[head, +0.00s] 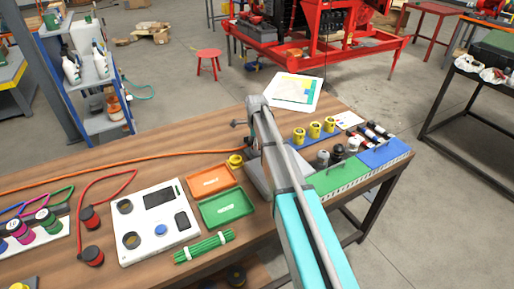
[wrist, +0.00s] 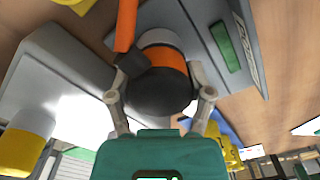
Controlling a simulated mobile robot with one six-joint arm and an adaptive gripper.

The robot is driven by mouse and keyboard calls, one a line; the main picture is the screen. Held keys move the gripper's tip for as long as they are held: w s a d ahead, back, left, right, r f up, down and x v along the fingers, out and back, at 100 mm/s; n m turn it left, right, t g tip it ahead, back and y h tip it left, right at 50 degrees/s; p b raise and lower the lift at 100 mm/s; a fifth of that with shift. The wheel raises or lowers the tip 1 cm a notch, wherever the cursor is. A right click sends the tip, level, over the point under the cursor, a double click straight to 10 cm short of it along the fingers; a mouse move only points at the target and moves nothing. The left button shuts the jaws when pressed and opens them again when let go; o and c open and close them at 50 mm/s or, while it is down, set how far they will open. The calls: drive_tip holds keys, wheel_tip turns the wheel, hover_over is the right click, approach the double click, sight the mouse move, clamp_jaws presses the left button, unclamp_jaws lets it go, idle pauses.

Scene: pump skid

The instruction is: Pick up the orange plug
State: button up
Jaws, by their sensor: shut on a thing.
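The orange plug (wrist: 172,58) is in the wrist view, a round body with an orange band and a dark end. Its orange cable (wrist: 126,25) runs up out of that view. My gripper (wrist: 161,95) has one finger on each side of the plug and is shut on it. In the head view the orange cable (head: 150,156) crosses the table from the left to my arm. There my arm hides most of the plug and the fingers. I cannot tell whether the plug touches the grey unit behind it.
A grey unit (head: 262,181) stands beside my arm. Orange (head: 210,181) and green (head: 227,207) trays and a white panel (head: 155,222) lie to the left. Yellow parts (head: 314,130), dark fittings and a green mat (head: 340,176) are close on the right.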

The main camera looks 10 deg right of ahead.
drive_tip(key=shift+c, duration=0.7)
drive_tip(key=shift+r, duration=0.15)
wheel_tip(320, 180, up, 3)
drive_tip(key=p, duration=0.3)
drive_tip(key=s+a+r+p, duration=0.3)
drive_tip(key=s+r+p, duration=0.6)
drive_tip(key=s, duration=0.4)
drive_tip(key=shift+s+r+p, duration=0.3)
drive_tip(key=shift+r+p, duration=0.05)
drive_tip(key=shift+p, duration=0.15)
